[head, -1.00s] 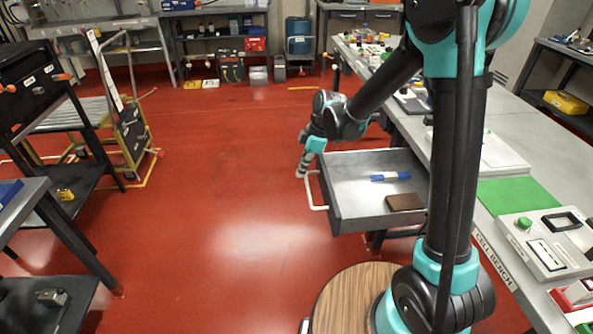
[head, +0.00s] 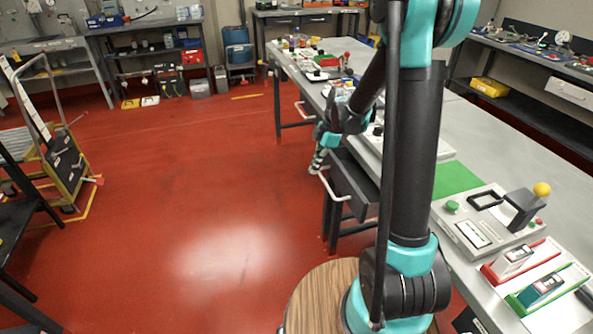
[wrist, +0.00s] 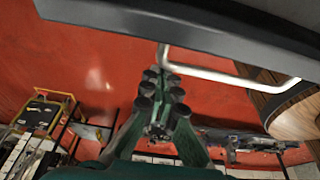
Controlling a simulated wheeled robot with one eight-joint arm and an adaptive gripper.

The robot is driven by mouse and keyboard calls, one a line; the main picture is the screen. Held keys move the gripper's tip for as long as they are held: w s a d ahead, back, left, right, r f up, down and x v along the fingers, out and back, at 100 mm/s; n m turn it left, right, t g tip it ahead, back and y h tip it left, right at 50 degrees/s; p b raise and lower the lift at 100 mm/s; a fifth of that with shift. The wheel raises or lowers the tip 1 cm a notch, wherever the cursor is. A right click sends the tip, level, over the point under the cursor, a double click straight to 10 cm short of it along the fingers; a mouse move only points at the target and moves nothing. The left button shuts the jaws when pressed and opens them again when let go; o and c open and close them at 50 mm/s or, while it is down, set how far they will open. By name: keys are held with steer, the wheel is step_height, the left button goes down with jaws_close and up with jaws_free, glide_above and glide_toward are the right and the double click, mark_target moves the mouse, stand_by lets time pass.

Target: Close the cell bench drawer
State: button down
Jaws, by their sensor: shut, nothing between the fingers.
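My gripper (head: 317,165) is low at the far end of the handle, at the drawer front. In the wrist view the drawer front (wrist: 190,28) crosses the top, with the handle (wrist: 230,74) below it. My gripper (wrist: 163,85) is shut and empty, its fingertips by the handle's left end; I cannot tell whether they touch.
The cell bench (head: 490,165) runs along the right, carrying a green mat (head: 455,179), a tester (head: 483,222) and cell holders. A yellow cart (head: 62,165) stands at the left. The red floor (head: 200,170) between is clear. My arm hides part of the bench.

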mark_target(324, 168)
steer(key=shift+w+d, duration=0.3)
steer(key=shift+d, duration=0.7)
steer(key=shift+w+d, duration=0.3)
steer(key=shift+d, duration=0.65)
steer(key=shift+a, duration=0.1)
